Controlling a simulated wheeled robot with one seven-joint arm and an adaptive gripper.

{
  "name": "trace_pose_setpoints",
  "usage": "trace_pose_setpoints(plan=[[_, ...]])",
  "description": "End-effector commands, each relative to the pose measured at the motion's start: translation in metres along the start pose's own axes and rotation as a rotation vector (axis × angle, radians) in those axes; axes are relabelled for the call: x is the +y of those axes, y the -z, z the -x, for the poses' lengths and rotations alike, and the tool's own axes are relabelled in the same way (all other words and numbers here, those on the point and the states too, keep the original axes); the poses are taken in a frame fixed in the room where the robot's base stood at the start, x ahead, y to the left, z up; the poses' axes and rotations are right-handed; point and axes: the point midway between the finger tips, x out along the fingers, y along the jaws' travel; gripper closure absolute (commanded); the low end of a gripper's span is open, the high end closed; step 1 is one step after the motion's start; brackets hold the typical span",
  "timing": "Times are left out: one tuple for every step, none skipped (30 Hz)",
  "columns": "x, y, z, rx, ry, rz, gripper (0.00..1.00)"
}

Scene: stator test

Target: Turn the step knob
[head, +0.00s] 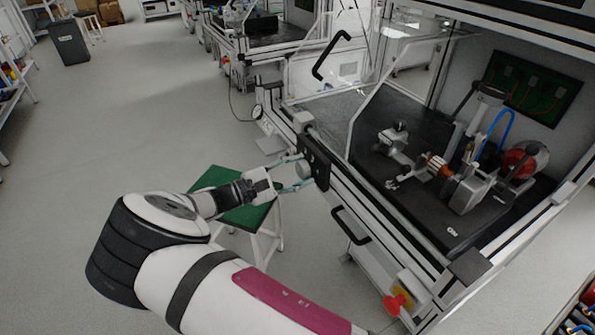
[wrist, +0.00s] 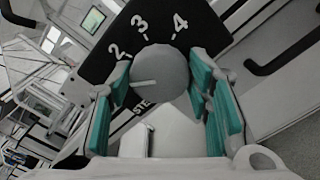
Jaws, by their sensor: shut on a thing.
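The step knob (wrist: 158,72) is a round grey knob with a pale pointer line, on a black panel (wrist: 110,65) marked 2, 3 and 4 in the wrist view. The pointer line lies across the knob's left half, and part of the panel lettering below is hidden. My gripper (wrist: 160,90) has teal finger pads on the left and right sides of the knob and is shut on it. In the head view my gripper (head: 292,178) reaches the black panel (head: 314,163) on the front of the test bench, and the knob (head: 304,168) shows small between the fingers.
The test bench (head: 400,225) has a black handle (head: 350,226) right of the panel and a red emergency stop (head: 398,303) lower down. A green-topped stool (head: 245,213) stands beneath my arm. The floor (head: 130,125) to the left is clear.

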Motion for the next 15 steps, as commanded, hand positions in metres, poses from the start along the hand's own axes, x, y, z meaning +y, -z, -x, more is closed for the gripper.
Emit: trace_pose_setpoints(plan=[[0.0011, 0.0016, 0.0012, 0.007, -0.001, 0.032, 0.82], [0.0011, 0.0016, 0.0013, 0.007, -0.001, 0.053, 0.82], [0.0010, 0.0016, 0.0015, 0.007, -0.001, 0.081, 0.82], [0.0011, 0.0016, 0.0016, 0.007, -0.001, 0.099, 0.82], [0.0013, 0.0015, 0.0015, 0.007, -0.002, 0.118, 0.82], [0.0014, 0.0013, 0.0013, 0.006, -0.002, 0.139, 0.82], [0.0012, 0.0014, 0.0012, 0.006, -0.002, 0.155, 0.82], [0.0010, 0.0015, 0.0012, 0.006, -0.001, 0.168, 0.82], [0.0009, 0.0016, 0.0013, 0.007, -0.001, 0.187, 0.82], [0.0008, 0.0017, 0.0014, 0.007, -0.002, 0.198, 0.82], [0.0009, 0.0017, 0.0014, 0.007, -0.002, 0.208, 0.82], [0.0010, 0.0018, 0.0014, 0.007, -0.003, 0.222, 0.82], [0.0010, 0.0017, 0.0014, 0.007, -0.003, 0.229, 0.82], [0.0010, 0.0017, 0.0015, 0.007, -0.003, 0.236, 0.82], [0.0010, 0.0017, 0.0015, 0.006, -0.003, 0.244, 0.82]])
